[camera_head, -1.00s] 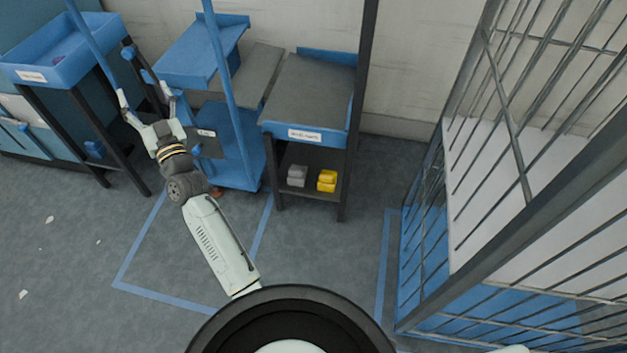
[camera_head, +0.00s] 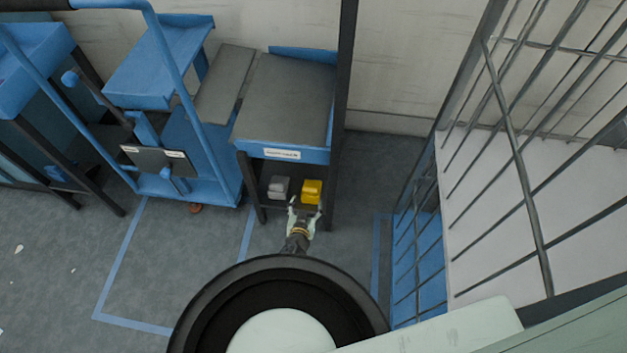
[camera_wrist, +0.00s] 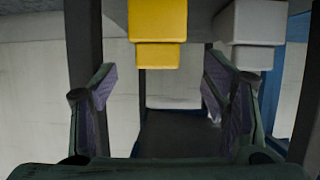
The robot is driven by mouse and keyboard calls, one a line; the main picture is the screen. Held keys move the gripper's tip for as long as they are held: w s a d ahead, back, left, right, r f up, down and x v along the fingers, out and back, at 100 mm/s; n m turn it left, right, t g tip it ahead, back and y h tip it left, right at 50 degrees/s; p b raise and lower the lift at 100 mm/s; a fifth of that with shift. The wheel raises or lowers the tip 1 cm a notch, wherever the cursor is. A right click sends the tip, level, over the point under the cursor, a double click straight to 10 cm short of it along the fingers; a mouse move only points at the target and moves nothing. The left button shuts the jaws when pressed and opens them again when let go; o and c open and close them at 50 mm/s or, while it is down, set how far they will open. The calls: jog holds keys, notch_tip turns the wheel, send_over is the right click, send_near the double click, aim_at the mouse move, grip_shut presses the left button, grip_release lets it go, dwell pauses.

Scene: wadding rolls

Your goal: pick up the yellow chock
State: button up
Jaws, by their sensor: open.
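The yellow chock (camera_head: 312,190) sits on the lower shelf of the dark-legged stand, on the right side. It is a stepped block; in the wrist view it also shows (camera_wrist: 158,22) at the top, left of centre. My gripper (camera_head: 305,206) is at the shelf's front, just before the yellow chock, its fingers spread. In the wrist view the open fingers (camera_wrist: 160,95) frame an empty gap, with the yellow chock beyond it. No contact with the chock shows.
A grey chock (camera_head: 279,188) of similar shape sits close to the yellow one. The stand's grey top (camera_head: 287,100) overhangs the shelf, and dark legs flank it. A blue cart (camera_head: 185,150) stands to the left; a barred cage (camera_head: 520,150) is to the right.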

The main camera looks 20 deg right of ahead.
aim_at(310, 196)
jog(key=b+x, duration=0.3)
jog(key=x, duration=0.2)
jog(key=shift+w+d+f, duration=0.1)
jog(key=shift+f, duration=0.05)
jog(key=w+f+b, duration=0.1)
jog(key=w+d+f+b, duration=0.1)
jog(key=b, duration=0.1)
jog(key=w+f+b, duration=0.1)
jog(key=shift+w+d, duration=0.15)
jog(key=shift+d, duration=0.25)
jog(key=shift+w+d+b, duration=0.15)
jog(key=shift+w+b, duration=0.25)
jog(key=shift+w, duration=0.05)
jog(key=shift+r, duration=0.1)
jog(key=shift+c, duration=0.4)
jog(key=c, duration=1.1)
jog(key=shift+c, duration=0.4)
jog(key=shift+r, duration=0.1)
